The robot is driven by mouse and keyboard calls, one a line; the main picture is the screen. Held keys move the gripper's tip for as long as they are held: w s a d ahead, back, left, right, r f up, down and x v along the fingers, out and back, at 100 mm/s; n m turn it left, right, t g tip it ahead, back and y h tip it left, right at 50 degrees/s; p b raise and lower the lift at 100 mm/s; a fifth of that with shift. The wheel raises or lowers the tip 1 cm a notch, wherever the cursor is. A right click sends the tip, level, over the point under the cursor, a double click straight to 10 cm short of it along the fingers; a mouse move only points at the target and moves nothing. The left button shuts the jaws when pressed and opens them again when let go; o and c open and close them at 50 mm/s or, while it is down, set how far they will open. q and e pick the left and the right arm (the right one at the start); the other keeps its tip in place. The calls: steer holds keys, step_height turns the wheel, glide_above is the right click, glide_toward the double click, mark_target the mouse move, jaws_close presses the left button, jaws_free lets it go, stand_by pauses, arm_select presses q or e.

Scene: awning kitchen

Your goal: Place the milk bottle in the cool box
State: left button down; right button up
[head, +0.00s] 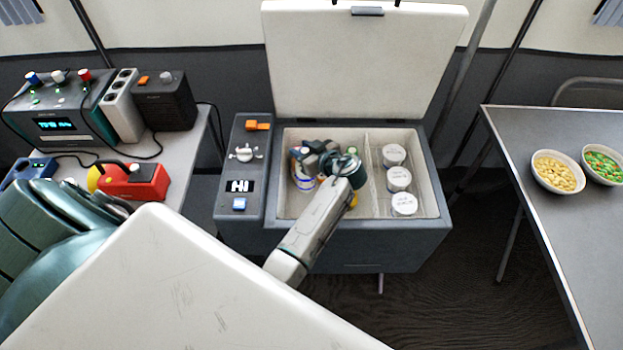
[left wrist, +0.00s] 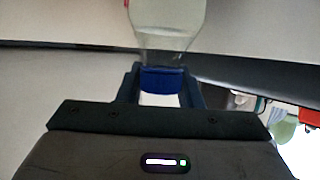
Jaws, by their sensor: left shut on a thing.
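The cool box (head: 350,240) stands open in the head view, its lid (head: 362,60) raised at the back. A divider splits it into a left and a right compartment. My left gripper (head: 318,157) is over the left compartment, reaching in from the front. In the left wrist view it is shut on the neck of the milk bottle (left wrist: 167,22), by the blue cap (left wrist: 162,80). The bottle's body is pale and extends beyond the fingers; its far end is out of frame. In the head view the gripper mostly hides the bottle. My right gripper is not in view.
Three white-lidded jars (head: 399,179) fill the right compartment. A white and blue item (head: 303,181) shows in the left one, partly hidden. A control panel (head: 242,170) flanks the box. A table with two bowls (head: 557,172) is at right; a bench with devices (head: 60,112) is at left.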

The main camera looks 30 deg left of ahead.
arm_select(q)
step_height(320, 180, down, 6)
steer(key=shift+f, duration=0.2)
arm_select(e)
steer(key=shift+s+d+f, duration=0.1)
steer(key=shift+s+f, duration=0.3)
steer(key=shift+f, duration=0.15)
arm_select(q)
steer(key=c, duration=1.3)
jaws_free()
steer(key=shift+f, duration=0.1)
steer(key=shift+o, duration=1.4)
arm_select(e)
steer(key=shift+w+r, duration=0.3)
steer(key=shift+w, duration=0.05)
arm_select(q)
steer(key=b+v, duration=0.1)
steer(key=v, duration=0.6)
steer(key=shift+d, duration=0.25)
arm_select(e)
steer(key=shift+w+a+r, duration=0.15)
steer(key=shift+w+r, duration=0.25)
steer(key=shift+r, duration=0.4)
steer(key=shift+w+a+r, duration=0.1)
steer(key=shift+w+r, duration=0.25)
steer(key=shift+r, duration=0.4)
